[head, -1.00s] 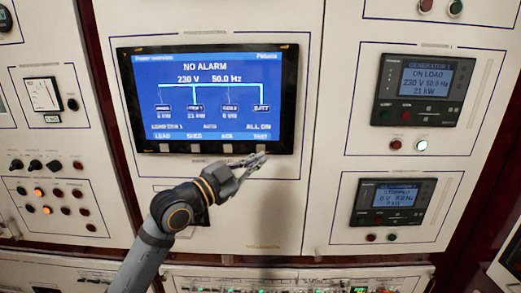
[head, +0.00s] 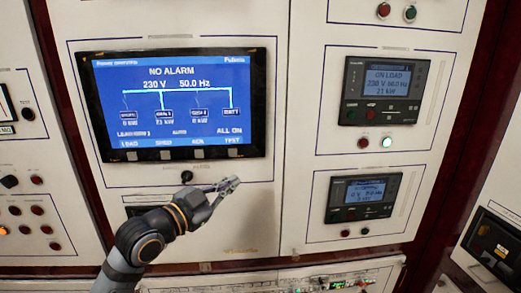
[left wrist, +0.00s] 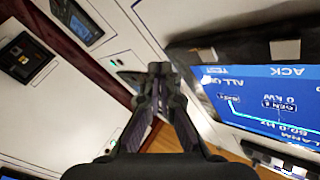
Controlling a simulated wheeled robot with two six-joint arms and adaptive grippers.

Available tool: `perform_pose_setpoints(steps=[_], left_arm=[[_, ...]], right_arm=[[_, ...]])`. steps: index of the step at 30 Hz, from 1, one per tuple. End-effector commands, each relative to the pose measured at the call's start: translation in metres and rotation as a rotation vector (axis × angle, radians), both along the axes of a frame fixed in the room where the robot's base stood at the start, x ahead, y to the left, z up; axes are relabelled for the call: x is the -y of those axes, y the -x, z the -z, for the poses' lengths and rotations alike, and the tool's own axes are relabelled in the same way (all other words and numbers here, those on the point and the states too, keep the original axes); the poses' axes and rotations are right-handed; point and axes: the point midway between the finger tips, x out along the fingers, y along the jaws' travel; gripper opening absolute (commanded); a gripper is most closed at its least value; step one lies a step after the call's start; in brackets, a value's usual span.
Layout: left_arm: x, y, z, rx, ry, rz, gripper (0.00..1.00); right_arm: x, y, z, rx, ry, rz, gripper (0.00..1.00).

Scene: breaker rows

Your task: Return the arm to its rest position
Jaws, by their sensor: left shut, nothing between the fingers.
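My left arm comes in from the bottom left of the head view. Its gripper (head: 230,184) is shut and empty, in front of the panel just below the display screen (head: 177,105). A small gap shows in the picture between its tips and the TEST button (head: 233,153). In the left wrist view the shut fingers (left wrist: 160,72) point up, with the screen (left wrist: 262,100) to their right. The screen reads NO ALARM, 230 V, 50.0 Hz. My right gripper is not in view.
The generator 1 unit (head: 382,92) reads ON LOAD, with a lit green button (head: 387,142) below it. A second unit (head: 363,197) sits lower. A row of breakers (head: 330,283) runs along the bottom edge. Knobs and lamps fill the left panel (head: 35,215).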

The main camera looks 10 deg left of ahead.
Motion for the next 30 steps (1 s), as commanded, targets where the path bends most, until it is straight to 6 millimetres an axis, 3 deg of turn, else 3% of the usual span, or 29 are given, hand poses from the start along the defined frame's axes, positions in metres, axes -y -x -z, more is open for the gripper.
perform_pose_setpoints(steps=[3,5,6,9,12,15,22,25,30], left_arm=[[-0.003,0.012,0.094,-0.263,0.017,-0.077,0.0],[-0.008,0.028,0.146,-0.42,0.029,-0.139,0.0],[-0.013,0.042,0.178,-0.52,0.035,-0.185,0.0],[-0.026,0.081,0.245,-0.746,0.054,-0.307,0.0],[-0.038,0.123,0.293,-0.924,0.066,-0.423,0.0],[-0.048,0.163,0.327,-1.071,0.077,-0.531,0.0],[-0.069,0.257,0.377,-1.349,0.089,-0.78,0.0],[-0.074,0.242,0.421,-1.357,0.084,-0.78,0.0],[-0.081,0.237,0.498,-1.384,0.078,-0.788,0.0]], right_arm=[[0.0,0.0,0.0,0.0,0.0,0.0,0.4],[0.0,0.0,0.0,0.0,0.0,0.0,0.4],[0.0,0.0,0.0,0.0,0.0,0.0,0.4],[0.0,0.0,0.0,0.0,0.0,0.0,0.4],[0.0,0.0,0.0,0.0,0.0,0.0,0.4],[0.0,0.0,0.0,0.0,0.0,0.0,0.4],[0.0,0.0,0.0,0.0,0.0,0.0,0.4],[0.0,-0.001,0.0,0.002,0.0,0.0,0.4],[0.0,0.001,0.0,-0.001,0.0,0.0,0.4]])
